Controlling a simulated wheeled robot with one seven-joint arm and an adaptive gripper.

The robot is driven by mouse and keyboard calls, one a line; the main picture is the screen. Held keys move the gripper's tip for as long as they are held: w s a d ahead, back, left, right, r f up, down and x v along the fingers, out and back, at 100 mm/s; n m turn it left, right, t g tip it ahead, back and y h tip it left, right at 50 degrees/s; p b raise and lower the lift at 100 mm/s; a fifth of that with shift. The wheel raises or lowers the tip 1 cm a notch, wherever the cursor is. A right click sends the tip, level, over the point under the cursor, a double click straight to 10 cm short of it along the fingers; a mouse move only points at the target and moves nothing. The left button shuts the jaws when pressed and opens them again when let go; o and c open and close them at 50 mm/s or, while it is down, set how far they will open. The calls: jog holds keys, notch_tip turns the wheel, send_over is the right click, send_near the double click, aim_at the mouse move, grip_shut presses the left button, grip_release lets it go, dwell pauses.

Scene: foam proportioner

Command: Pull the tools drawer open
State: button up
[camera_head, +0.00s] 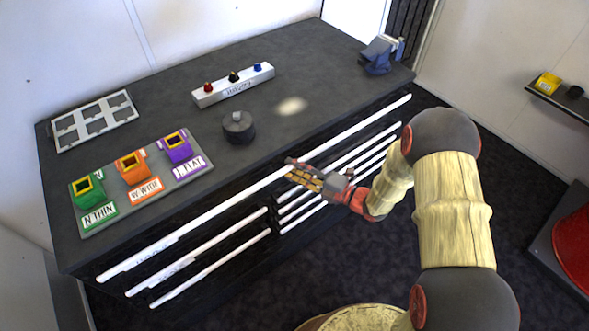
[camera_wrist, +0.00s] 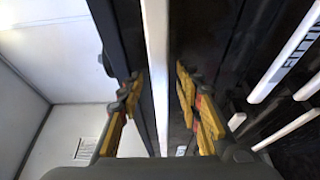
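The dark workbench (camera_head: 330,50) has several drawers with long white bar handles on its front. The topmost handle (camera_head: 228,201) runs almost the full width and has a small label near its left end, too blurred to read surely. I cannot tell for sure which drawer is the tools drawer. My gripper (camera_head: 298,172) is at the middle of the topmost handle. In the wrist view, my gripper's yellow-padded fingers (camera_wrist: 158,76) are spread on either side of a white bar (camera_wrist: 155,30), with gaps visible. The drawers look closed.
On the bench top are a grey frame (camera_head: 95,121), a tray with coloured blocks (camera_head: 133,186), a dark round knob (camera_head: 238,127), a white strip with coloured knobs (camera_head: 233,85) and a vise (camera_head: 380,55). Dark floor lies in front. A shelf (camera_head: 562,102) is at right.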

jog(key=shift+c, duration=1.2)
grip_shut()
